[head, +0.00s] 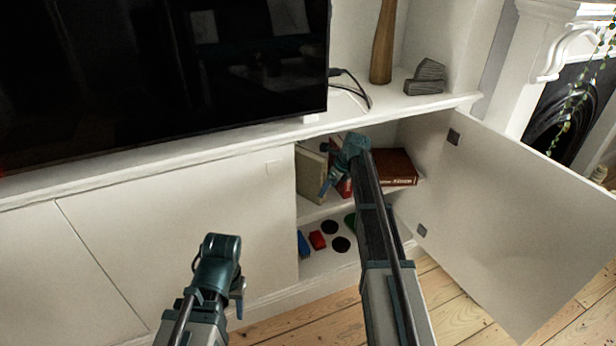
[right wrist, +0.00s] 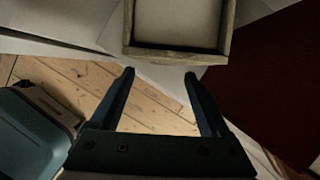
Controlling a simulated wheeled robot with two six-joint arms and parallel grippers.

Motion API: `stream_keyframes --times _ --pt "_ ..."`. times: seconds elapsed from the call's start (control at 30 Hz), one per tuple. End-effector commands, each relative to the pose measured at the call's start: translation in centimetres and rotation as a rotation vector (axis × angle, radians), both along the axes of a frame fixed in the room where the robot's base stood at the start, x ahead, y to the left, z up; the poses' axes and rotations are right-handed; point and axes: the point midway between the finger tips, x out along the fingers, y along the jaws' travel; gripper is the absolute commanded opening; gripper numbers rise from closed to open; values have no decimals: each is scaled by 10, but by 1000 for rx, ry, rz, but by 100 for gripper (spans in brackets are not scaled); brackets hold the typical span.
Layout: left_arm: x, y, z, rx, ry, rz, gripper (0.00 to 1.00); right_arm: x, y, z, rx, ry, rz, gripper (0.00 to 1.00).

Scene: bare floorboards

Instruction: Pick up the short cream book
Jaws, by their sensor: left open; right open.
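The short cream book (head: 312,173) stands upright on the upper shelf inside the open cupboard, at the left of the opening. My right gripper (head: 328,182) is at the opening beside the book's right side. In the right wrist view, a pale block with a brownish border (right wrist: 180,25), seemingly this book seen end-on, lies just beyond the fingertips. The right gripper (right wrist: 159,73) is open there with nothing between its fingers. My left gripper (head: 239,298) is open in front of the closed cupboard door, away from the book.
A dark red-brown book (head: 396,167) lies to the right on the same shelf. The lower shelf holds a blue item (head: 303,244), a red item (head: 317,240) and dark discs (head: 341,244). The open door (head: 510,220) stands on the right. A television (head: 160,70) is above.

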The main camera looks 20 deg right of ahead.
Motion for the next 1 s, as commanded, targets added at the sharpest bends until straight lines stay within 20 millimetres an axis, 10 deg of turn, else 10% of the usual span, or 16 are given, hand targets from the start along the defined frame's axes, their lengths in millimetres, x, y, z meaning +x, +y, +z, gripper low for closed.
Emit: stream_keyframes --times 0.47,0.9,1.0 --pt "0 0 -11 2 -1 -1 50 23 16 -11 0 -1 1 80" --pt "0 0 -11 2 -1 -1 50 22 16 -11 0 -1 1 3" --pt "0 0 -11 2 -1 -1 50 22 16 -11 0 -1 1 0"
